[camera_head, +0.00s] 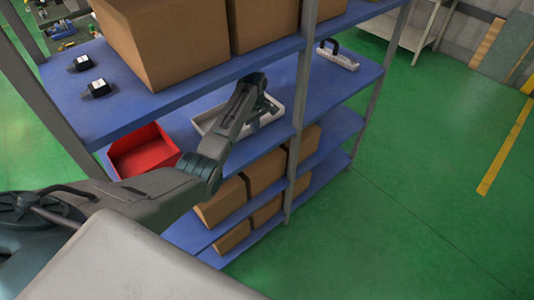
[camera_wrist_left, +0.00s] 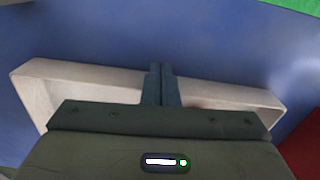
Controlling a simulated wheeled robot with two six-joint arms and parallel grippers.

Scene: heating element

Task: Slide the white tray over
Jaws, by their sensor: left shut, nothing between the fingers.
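The white tray (camera_head: 205,123) sits on the middle blue shelf in the head view, partly hidden behind my left arm. It also shows in the left wrist view, where its pale wall (camera_wrist_left: 85,72) runs across the picture behind the fingers. My left gripper (camera_head: 262,108) reaches in over the tray. In the left wrist view its two fingers (camera_wrist_left: 162,72) are together with nothing between them, and they overlap the tray's far wall. I cannot tell whether they touch it. My right gripper is in neither view.
A red bin (camera_head: 143,150) stands left of the tray on the same shelf (camera_head: 182,133). A white object with a dark handle (camera_head: 338,57) lies farther right. Cardboard boxes (camera_head: 165,40) fill the shelf above, and more stand below. A rack post (camera_head: 301,90) rises just right of the tray.

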